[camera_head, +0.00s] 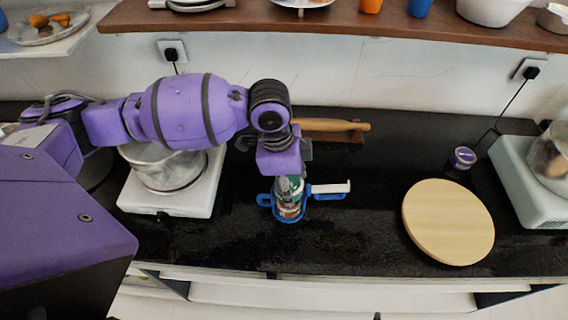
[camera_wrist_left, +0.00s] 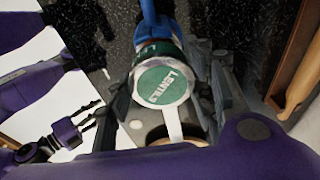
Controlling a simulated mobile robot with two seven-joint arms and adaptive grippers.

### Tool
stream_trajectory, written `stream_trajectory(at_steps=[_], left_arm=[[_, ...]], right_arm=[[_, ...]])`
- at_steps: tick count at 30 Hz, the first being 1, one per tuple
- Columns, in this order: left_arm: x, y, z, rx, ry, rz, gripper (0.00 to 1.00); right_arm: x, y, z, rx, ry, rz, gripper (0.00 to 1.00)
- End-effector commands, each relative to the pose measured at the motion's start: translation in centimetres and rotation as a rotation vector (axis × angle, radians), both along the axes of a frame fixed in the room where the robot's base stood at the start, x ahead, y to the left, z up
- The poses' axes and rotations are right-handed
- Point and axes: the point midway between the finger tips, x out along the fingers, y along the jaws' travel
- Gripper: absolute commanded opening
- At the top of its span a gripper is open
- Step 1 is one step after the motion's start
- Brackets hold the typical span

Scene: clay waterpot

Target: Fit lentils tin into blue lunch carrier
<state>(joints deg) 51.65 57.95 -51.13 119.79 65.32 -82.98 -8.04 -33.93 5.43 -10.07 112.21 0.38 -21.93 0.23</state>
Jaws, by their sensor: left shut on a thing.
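The lentils tin (camera_head: 289,210) is upright, with a green and reddish label. The blue lunch carrier (camera_head: 263,200) is around the tin's lower part, with a blue and white handle (camera_head: 330,190) to the right. How deep the tin sits is hidden. My right gripper (camera_wrist_left: 85,117) shows at the left of the wrist view, fingers apart and empty.
A round wooden board (camera_head: 448,222) lies to the right, with a small purple jar (camera_head: 462,158) behind it. A rolling pin (camera_head: 330,125) lies behind the carrier. A white appliance with a glass bowl (camera_head: 170,170) stands left. The dark counter between carrier and board is clear.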

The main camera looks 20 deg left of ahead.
Motion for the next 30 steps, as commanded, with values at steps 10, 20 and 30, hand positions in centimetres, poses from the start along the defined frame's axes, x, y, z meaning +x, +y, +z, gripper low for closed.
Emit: stream_trajectory(at_steps=[10, 20, 30], left_arm=[[0.1, -0.1, -0.7, -0.002, -0.002, 0.0, 0.14], [0.1, -0.1, -1.5, -0.001, -0.003, -0.001, 0.14], [0.1, -0.1, -1.5, -0.001, -0.003, -0.001, 0.14]], right_arm=[[0.2, 0.3, 0.2, 0.007, -0.005, -0.007, 0.4], [0.3, 0.5, 0.2, 0.012, -0.006, -0.012, 0.4], [0.1, 0.2, 0.1, 0.006, -0.002, -0.006, 0.4]])
